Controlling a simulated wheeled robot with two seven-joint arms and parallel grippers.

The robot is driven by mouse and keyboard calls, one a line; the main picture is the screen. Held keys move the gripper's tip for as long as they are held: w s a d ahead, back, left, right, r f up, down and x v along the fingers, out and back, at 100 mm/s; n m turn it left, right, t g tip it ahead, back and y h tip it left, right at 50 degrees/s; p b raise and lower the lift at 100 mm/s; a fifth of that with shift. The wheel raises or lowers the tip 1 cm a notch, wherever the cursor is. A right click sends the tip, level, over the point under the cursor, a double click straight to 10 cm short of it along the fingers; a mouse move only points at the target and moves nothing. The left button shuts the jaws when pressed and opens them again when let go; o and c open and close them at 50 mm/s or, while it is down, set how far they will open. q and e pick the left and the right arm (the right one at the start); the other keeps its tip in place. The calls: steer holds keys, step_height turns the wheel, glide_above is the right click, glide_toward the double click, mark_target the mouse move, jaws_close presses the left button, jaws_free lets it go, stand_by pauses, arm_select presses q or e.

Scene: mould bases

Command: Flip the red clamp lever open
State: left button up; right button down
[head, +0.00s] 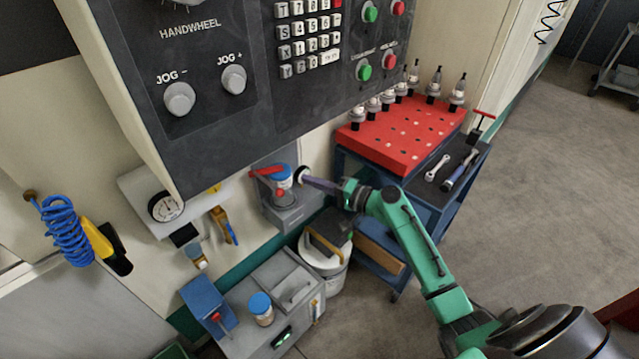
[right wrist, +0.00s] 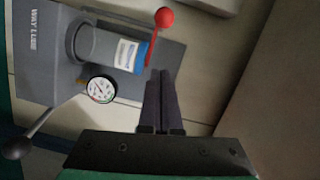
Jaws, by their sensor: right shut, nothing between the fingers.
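The red clamp lever (head: 265,171) is on a grey wall-mounted unit (head: 285,214) below the control panel. In the right wrist view the lever (right wrist: 155,38) is a thin red bar with a round red knob, beside the blue end of a grey cylinder (right wrist: 97,43) with a white label. My right gripper (head: 306,180) is to the right of the unit, near the cylinder's blue end. In the right wrist view its two dark fingers (right wrist: 161,75) are together and empty, just below the lever's lower end. I cannot tell whether they touch it. My left gripper is out of view.
A small gauge (right wrist: 99,90) and a black-knobbed handle (right wrist: 16,145) are on the unit. The control panel (head: 240,90) overhangs it. A blue cart with a red top (head: 400,145) stands to the right. A white bucket (head: 325,262) and grey cabinet (head: 285,285) are below.

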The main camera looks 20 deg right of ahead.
steer(key=w+a+f+p, duration=0.1)
steer(key=w+a+p, duration=0.1)
steer(key=a, duration=0.4)
steer(key=shift+a, duration=0.2)
steer(key=shift+w, duration=0.15)
steer(key=shift+p, duration=0.3)
